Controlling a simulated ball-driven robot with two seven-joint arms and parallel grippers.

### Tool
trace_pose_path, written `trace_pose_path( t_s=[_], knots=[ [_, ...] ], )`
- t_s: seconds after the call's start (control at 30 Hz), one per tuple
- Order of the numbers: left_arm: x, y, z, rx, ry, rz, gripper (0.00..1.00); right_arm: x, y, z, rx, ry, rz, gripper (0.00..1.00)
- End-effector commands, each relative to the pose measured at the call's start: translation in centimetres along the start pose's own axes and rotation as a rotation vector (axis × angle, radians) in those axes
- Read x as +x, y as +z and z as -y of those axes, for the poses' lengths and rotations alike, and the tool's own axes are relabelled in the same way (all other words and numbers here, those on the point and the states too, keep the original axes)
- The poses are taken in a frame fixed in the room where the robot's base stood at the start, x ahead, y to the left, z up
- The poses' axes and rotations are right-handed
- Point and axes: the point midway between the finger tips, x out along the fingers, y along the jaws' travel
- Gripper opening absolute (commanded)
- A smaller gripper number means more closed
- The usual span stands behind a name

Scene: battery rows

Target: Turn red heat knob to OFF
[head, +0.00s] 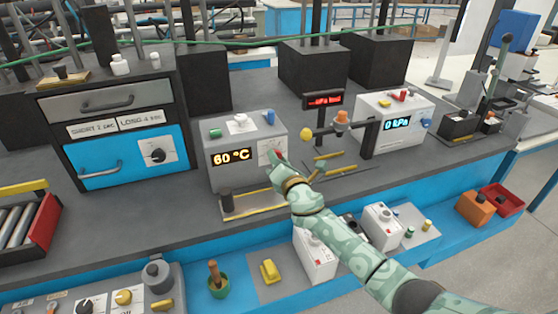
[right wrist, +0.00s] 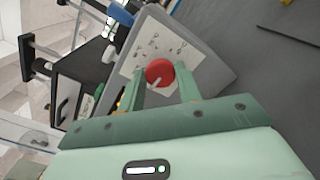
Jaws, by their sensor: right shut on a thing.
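The red heat knob (right wrist: 159,73) has a white pointer line and sits on a pale dial plate on the front of a grey box (head: 225,178). The box's display reads 60 °C. My right gripper (right wrist: 160,88) has its two green fingers on either side of the knob and is shut on it. In the head view the right gripper (head: 277,163) reaches the box's front from the lower right and mostly hides the knob. The dial marks are too small to read. My left gripper is not in view.
A second box (head: 395,108) reading 0 kPa stands to the right, behind a stand with a yellow ball (head: 306,132). A cabinet with a blue drawer (head: 110,165) stands to the left. A lower blue shelf runs along the front.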

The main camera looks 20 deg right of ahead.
Motion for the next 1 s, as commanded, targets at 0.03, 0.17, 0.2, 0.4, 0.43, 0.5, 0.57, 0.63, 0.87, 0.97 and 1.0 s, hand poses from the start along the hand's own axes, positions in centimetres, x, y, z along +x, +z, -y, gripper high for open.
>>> trace_pose_path(
  t_s=[0.03,0.17,0.2,0.4,0.43,0.5,0.57,0.63,0.87,0.97,1.0],
  knots=[
    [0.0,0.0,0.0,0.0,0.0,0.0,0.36,-0.1,-0.3,0.2,-0.002,-0.003,-0.005,0.11],
    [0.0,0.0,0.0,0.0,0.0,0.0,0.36,-0.1,-0.3,0.2,-0.002,-0.004,-0.005,0.11],
    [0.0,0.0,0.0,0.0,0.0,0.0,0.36,-0.1,-0.3,0.2,-0.002,-0.004,-0.005,0.11],
    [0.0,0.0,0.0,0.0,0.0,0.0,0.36,-0.1,-0.2,0.1,0.0,-0.002,-0.003,0.55],
    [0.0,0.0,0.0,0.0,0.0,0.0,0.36,-0.1,-0.2,0.1,0.0,-0.002,-0.003,0.55],
    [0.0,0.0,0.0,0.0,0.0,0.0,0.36,-0.1,-0.1,0.1,0.0,-0.002,-0.002,0.55],
    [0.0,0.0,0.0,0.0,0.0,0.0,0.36,-0.1,-0.1,0.1,0.0,-0.001,-0.002,0.55],
    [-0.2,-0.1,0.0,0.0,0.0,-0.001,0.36,-0.5,-0.1,0.1,0.0,-0.001,-0.002,0.55],
    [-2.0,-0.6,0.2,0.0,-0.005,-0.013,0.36,-4.8,0.2,-0.2,0.001,-0.001,-0.002,0.55],
    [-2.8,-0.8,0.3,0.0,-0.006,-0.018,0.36,-7.7,0.1,-0.1,0.001,-0.001,-0.004,0.55],
    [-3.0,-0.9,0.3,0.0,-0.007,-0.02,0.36,-8.8,0.1,-0.1,0.001,-0.001,-0.004,0.55]
  ],
)
